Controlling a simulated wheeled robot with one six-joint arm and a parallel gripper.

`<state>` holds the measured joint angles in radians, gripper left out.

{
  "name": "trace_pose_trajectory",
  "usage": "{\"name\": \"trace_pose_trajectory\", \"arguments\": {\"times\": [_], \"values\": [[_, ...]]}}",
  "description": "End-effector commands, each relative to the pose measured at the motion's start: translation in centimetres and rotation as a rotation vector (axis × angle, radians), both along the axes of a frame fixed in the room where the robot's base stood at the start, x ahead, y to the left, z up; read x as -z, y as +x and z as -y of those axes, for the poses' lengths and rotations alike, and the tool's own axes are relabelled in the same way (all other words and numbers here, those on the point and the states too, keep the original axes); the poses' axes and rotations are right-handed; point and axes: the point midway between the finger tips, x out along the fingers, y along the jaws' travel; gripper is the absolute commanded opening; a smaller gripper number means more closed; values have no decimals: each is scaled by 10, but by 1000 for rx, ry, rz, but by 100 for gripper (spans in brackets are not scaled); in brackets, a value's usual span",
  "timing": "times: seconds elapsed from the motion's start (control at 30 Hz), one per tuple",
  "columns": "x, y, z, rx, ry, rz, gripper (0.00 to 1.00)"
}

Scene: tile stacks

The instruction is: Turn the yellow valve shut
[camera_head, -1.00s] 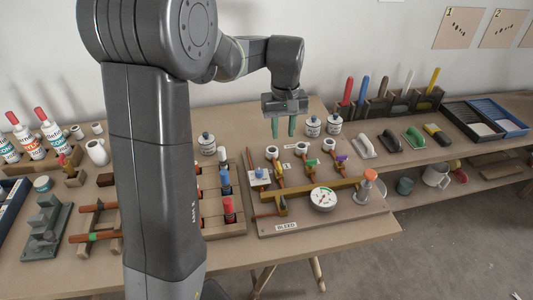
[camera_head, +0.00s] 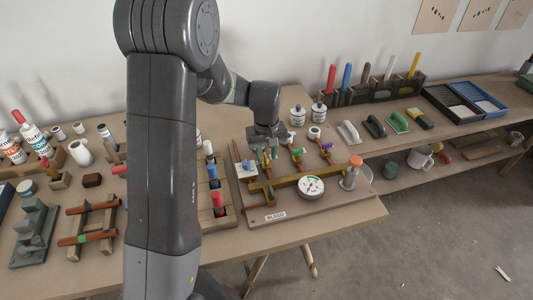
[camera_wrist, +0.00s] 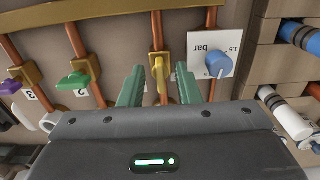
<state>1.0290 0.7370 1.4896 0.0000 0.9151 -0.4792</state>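The yellow valve (camera_wrist: 158,66) shows in the wrist view as a small lever on a copper pipe, lying roughly along the pipe. My gripper (camera_wrist: 160,73) is open, with one green finger on each side of the yellow lever. There is a visible gap on both sides. In the head view my gripper (camera_head: 268,155) is low over the valve board (camera_head: 330,203), and it mostly hides the yellow valve there. The green valve (camera_wrist: 74,80) and purple valve (camera_wrist: 11,87) sit to the left in the wrist view, their levers crosswise to their pipes.
A blue knob (camera_wrist: 206,61) on a white plate marked "bar" stands close right of the fingers.

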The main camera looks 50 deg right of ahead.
Motion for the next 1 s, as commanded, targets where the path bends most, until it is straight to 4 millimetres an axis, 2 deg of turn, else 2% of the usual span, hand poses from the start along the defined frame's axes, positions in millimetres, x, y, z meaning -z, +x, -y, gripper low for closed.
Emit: {"name": "trace_pose_trajectory", "arguments": {"times": [0.27,0.43,0.77,1.0], "values": [[2,0,0,0,0,0,30],[2,0,0,0,0,0,1],[2,0,0,17,0,0,0],[2,1,0,119,0,0,0]]}}
